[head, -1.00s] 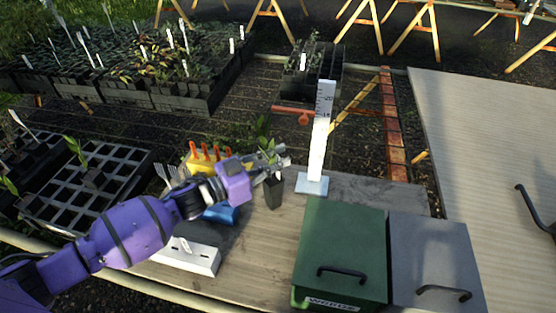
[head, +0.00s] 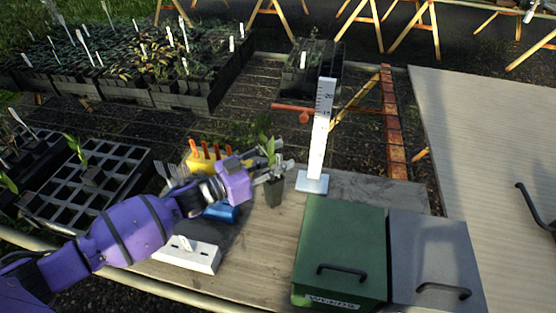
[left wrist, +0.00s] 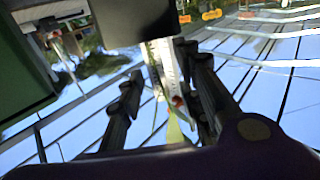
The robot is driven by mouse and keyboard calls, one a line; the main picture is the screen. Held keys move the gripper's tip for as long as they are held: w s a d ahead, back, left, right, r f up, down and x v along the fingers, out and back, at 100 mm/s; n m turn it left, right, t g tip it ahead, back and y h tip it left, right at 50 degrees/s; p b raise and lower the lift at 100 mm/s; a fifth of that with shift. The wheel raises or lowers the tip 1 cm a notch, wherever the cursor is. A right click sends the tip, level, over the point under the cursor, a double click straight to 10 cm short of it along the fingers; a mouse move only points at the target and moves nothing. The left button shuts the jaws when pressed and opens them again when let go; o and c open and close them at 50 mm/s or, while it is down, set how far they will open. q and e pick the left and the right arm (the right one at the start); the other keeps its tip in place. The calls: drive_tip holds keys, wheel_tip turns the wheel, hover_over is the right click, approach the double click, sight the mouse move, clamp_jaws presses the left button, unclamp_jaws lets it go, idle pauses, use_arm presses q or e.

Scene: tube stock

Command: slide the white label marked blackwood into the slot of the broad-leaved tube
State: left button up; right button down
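A black tube (head: 273,194) with a broad green-leaved plant (head: 269,148) stands upright on the wooden bench. My left gripper (head: 279,169) is beside it, at the height of the tube's top and lower stem. In the left wrist view the left gripper (left wrist: 165,98) has its fingers apart, with a yellow-green leaf (left wrist: 175,132) showing between them. A dark block, seemingly the tube (left wrist: 135,18), is at the top of that view. A white block (head: 190,254) with slots holds a small white label (head: 186,242); its writing is unreadable. My right gripper is out of view.
A white height gauge (head: 319,135) stands right of the tube. A green bin (head: 340,240) and a grey bin (head: 432,250) are at the front right. A yellow holder (head: 203,163) with orange handles is behind my left wrist. A cell tray (head: 120,158) is at left.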

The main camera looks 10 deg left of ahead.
use_arm(q)
wheel_tip(320, 180, up, 10)
drive_tip(key=shift+f, duration=0.1)
idle(0.8)
